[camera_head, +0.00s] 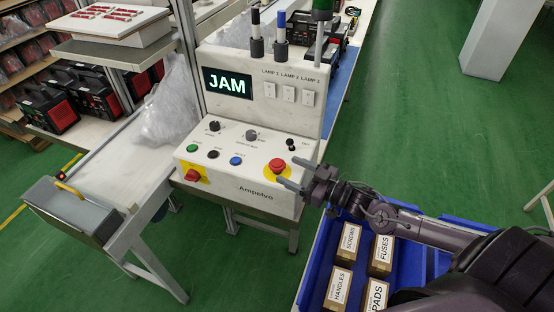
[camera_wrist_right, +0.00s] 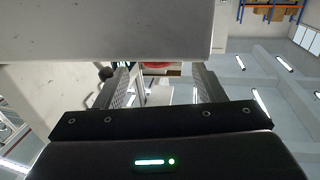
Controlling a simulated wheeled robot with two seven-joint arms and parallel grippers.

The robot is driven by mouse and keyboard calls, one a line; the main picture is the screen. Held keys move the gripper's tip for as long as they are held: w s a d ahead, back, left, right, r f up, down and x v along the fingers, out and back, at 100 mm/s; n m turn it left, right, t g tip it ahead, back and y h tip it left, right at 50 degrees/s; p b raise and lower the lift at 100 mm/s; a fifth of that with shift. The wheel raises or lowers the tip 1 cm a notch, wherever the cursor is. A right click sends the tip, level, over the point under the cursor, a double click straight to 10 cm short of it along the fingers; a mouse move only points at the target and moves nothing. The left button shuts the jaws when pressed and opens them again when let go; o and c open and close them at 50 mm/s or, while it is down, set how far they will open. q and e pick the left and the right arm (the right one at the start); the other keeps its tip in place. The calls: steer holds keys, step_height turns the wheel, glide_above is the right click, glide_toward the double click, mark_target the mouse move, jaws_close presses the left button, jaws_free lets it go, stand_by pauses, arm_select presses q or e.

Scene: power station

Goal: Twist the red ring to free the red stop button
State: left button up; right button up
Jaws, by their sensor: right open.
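The red stop button (camera_head: 278,164) sits on a round yellow plate at the right of the sloped panel of the white control box (camera_head: 262,188). Its red ring cannot be told apart from the button at this size. My right gripper (camera_head: 281,175) is open at the panel's right front, with its fingers pointing left, close by the button. In the right wrist view, red (camera_wrist_right: 158,65) shows between the two open fingers (camera_wrist_right: 160,75), partly hidden by the pale box edge. I cannot tell whether the fingers touch it. My left gripper is not in view.
A red rotary switch (camera_head: 192,175) and several knobs and buttons share the panel. The box's screen (camera_head: 227,83) reads JAM. Lamps stand on top. A blue bin (camera_head: 313,268) with labelled cartons lies below my right arm. A plastic bag (camera_head: 172,108) rests left of the box.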

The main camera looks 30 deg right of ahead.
mark_target(280, 163)
steer(key=x, duration=0.4)
steer(key=shift+w+a, duration=0.1)
steer(key=shift+w, duration=0.3)
steer(key=shift+w+a, duration=0.3)
steer(key=shift+w, duration=0.05)
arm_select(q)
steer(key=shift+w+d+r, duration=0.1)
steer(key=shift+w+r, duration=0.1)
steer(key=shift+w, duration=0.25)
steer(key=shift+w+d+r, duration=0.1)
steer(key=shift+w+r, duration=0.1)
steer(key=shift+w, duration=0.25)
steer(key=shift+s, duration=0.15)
